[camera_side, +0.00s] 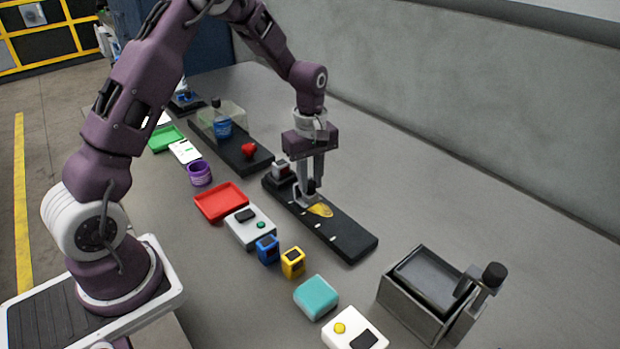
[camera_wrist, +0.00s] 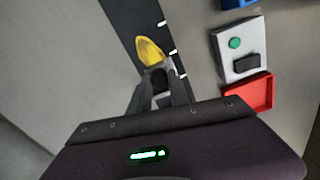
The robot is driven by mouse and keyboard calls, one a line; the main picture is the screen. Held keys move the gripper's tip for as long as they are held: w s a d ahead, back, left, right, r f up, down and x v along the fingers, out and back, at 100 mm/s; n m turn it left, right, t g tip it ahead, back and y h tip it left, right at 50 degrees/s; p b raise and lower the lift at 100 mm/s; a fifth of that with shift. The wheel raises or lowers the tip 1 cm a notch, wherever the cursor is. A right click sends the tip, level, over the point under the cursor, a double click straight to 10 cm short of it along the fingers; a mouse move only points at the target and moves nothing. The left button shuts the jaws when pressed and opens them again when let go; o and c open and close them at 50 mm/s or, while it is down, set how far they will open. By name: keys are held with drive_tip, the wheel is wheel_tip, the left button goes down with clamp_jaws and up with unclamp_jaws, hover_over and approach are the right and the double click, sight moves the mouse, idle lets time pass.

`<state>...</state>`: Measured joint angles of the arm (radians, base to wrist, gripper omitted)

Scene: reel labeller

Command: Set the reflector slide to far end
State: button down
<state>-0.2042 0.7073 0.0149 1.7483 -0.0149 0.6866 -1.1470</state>
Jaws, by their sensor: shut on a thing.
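The reflector slide is a long black rail (camera_side: 345,238) on the bench with white tick marks along its side. A yellow reflector piece (camera_side: 321,210) sits on the rail around its middle. In the wrist view the yellow piece (camera_wrist: 149,51) lies just beyond my fingertips, on the dark rail (camera_wrist: 133,17). My gripper (camera_side: 307,196) points down over the rail and is shut on the slide's carriage, right behind the yellow piece. In the wrist view the gripper (camera_wrist: 160,85) has a dark part between its fingers. The fingers partly hide the carriage.
A small grey and dark block (camera_side: 283,171) stands at the rail's upper-left end. A red tray (camera_side: 221,202), a white box with a green button (camera_side: 249,227), and blue (camera_side: 267,249) and yellow (camera_side: 293,262) devices lie left of the rail. A grey metal bin (camera_side: 412,302) stands lower right. Bench right of the rail is clear.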

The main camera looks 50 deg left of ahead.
drive_tip(key=d, duration=1.5)
drive_tip(key=shift+d, duration=0.25)
drive_tip(key=c, duration=1.5)
unclamp_jaws()
drive_tip(key=shift+d, duration=0.1)
drive_tip(key=o, duration=0.3)
wheel_tip(320, 180, up, 7)
drive_tip(key=shift+r, duration=0.1)
